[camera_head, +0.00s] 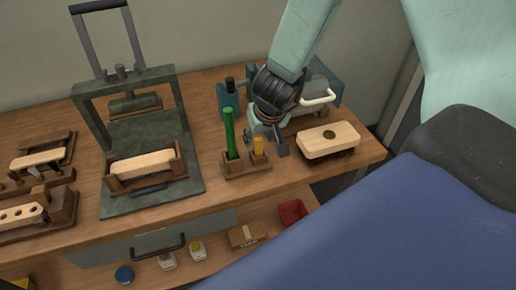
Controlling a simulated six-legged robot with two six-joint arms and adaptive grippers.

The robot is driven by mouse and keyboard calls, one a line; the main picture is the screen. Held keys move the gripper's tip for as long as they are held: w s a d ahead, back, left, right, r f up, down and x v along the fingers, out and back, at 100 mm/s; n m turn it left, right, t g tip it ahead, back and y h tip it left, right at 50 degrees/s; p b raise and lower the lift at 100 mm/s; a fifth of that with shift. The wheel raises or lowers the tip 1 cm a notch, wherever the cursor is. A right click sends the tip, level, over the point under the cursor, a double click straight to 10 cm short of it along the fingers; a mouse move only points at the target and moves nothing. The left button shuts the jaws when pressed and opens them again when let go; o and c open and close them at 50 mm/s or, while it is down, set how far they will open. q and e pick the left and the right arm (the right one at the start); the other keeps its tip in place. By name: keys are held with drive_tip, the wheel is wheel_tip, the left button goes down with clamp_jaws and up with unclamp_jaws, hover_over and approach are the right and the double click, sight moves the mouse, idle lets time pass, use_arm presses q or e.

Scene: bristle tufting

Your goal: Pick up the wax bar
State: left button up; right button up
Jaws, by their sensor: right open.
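A short yellow-orange bar, which looks like the wax bar (258,147), stands upright in a small wooden holder (247,168) near the table's right part. A taller green stick (229,130) stands in the same holder, to its left. My right gripper (267,143) points down from above, open, with its fingers close around or just beside the bar's top. I cannot tell whether they touch it. The gripper covers part of the space behind the bar. My left gripper is not in view.
A green press (128,75) stands left on the wooden table (222,200). A shelf below holds jars and a red tray (292,212).

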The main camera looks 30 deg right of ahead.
sight(260, 142)
drive_tip(key=shift+x, duration=0.85)
drive_tip(key=b+x, duration=0.3)
drive_tip(key=x, duration=0.1)
drive_tip(key=shift+d, duration=0.25)
drive_tip(key=shift+w+a+f, duration=0.1)
drive_tip(key=shift+w+f, duration=0.05)
drive_tip(key=shift+f, duration=0.1)
drive_tip(key=shift+w+a, duration=0.1)
drive_tip(key=shift+w, duration=0.05)
drive_tip(key=shift+s+d+r, duration=0.15)
drive_tip(key=shift+s+d, duration=0.05)
drive_tip(key=shift+s, duration=0.05)
drive_tip(key=c, duration=0.4)
drive_tip(key=shift+w+a, duration=0.15)
drive_tip(key=shift+w, duration=0.05)
drive_tip(key=c, duration=0.5)
drive_tip(key=shift+c, duration=0.5)
drive_tip(key=shift+s, duration=0.15)
clamp_jaws()
